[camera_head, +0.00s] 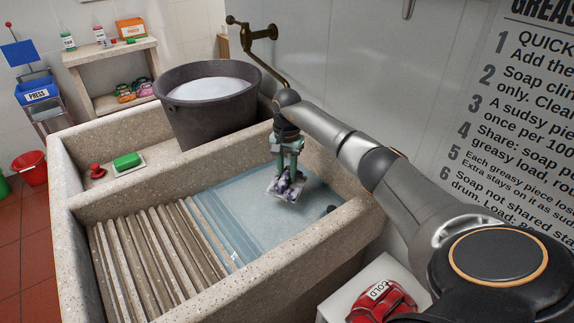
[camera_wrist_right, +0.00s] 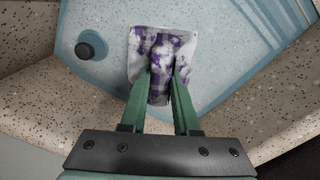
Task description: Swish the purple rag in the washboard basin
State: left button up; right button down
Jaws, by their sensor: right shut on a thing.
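The purple rag (camera_head: 288,187) is a small white-and-purple patterned cloth. My right gripper (camera_head: 286,172) points down and is shut on it, over the water in the washboard basin (camera_head: 104,206). In the right wrist view the rag (camera_wrist_right: 160,45) is pinched between the green fingers of the gripper (camera_wrist_right: 162,80), with its far part spread flat. Whether the rag touches the water (camera_head: 238,200) is hard to tell. The ribbed washboard slope (camera_head: 150,255) is left of the water. My left gripper is not in view.
A green soap bar (camera_head: 127,160) and a red plug (camera_head: 97,171) lie at left. A dark round stopper (camera_wrist_right: 90,45) sits in the basin. A red bundle (camera_head: 380,302) lies at front right.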

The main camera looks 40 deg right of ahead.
notch_tip(320, 180, down, 6)
jog(key=b, duration=0.3)
jog(key=shift+r, duration=0.2)
jog(key=shift+f+b, duration=0.35)
jog(key=shift+b, duration=0.15)
jog(key=shift+f+b, duration=0.45)
jog(key=shift+f, duration=0.1)
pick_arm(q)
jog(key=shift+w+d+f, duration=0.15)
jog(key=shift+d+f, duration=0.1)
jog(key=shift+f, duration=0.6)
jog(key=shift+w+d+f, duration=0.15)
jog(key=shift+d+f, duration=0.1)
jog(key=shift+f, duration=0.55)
